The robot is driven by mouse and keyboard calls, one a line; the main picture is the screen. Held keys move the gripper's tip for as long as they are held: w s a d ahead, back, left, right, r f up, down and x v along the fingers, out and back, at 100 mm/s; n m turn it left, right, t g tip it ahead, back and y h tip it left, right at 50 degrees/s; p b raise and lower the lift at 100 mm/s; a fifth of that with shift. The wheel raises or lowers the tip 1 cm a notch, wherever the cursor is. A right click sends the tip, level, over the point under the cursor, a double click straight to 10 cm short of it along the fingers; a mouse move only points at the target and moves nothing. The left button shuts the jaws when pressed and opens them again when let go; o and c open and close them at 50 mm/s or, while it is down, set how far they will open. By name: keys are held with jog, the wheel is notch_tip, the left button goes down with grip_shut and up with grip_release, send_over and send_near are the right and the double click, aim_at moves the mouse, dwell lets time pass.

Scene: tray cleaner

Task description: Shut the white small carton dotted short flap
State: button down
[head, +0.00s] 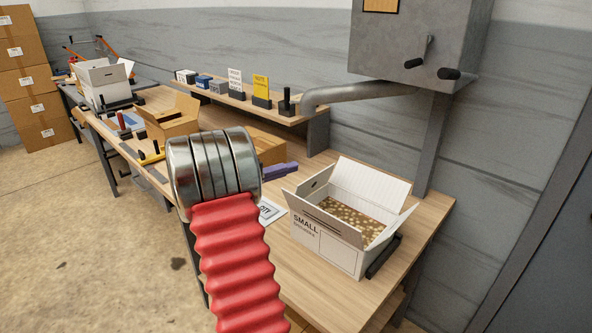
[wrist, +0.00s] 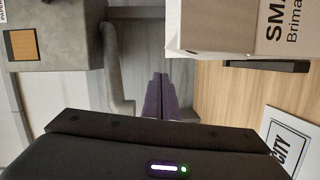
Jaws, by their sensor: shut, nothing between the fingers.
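The white small carton (head: 325,243) stands open on the right part of the wooden bench, with "SMALL" on its front. Its tall back flap (head: 372,182) leans up and is lined. One short flap (head: 316,180) stands up at the left, and another (head: 393,226) leans outward at the right. I cannot tell dots on either. Speckled brown fill shows inside. In the wrist view the carton (wrist: 240,25) is at the upper right. My gripper (head: 296,166) is left of the carton and apart from it. Its purple fingers (wrist: 159,78) are shut and empty.
A grey box with a crank (head: 420,45) and a curved grey pipe (head: 350,95) are above and behind the carton. A shelf with small boxes (head: 238,92) runs along the wall. A brown carton (head: 172,118) stands farther left. A printed sheet (head: 270,210) lies near the front edge.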

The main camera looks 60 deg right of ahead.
jog(key=v, duration=0.7)
jog(key=shift+r, duration=0.15)
jog(key=c, duration=2.5)
grip_release()
jog(key=shift+a, duration=0.1)
jog(key=o, duration=0.3)
jog(key=shift+a+r, duration=0.1)
jog(key=shift+a, duration=0.2)
jog(key=shift+o, duration=1)
jog(key=a+r+n+t+y, duration=0.1)
jog(key=a+t+y, duration=0.1)
jog(key=a, duration=0.6)
jog(key=shift+s+a+y, duration=0.35)
jog(key=shift+y, duration=0.05)
jog(key=s+a+n+t+y, duration=0.1)
jog(key=a+t+y, duration=0.3)
jog(key=a, duration=1)
jog(key=s+a+f+n+t+y, duration=0.1)
jog(key=s+a+n+t+y, duration=0.1)
jog(key=a, duration=1.2)
jog(key=s+a+n+t+y, duration=0.1)
jog(key=a+n+t+y, duration=0.3)
jog(key=a, duration=1.1)
jog(key=t+y, duration=0.2)
jog(key=t, duration=0.1)
jog(key=shift+s+f, duration=0.25)
jog(key=shift+f, duration=0.05)
jog(key=shift+a, duration=0.2)
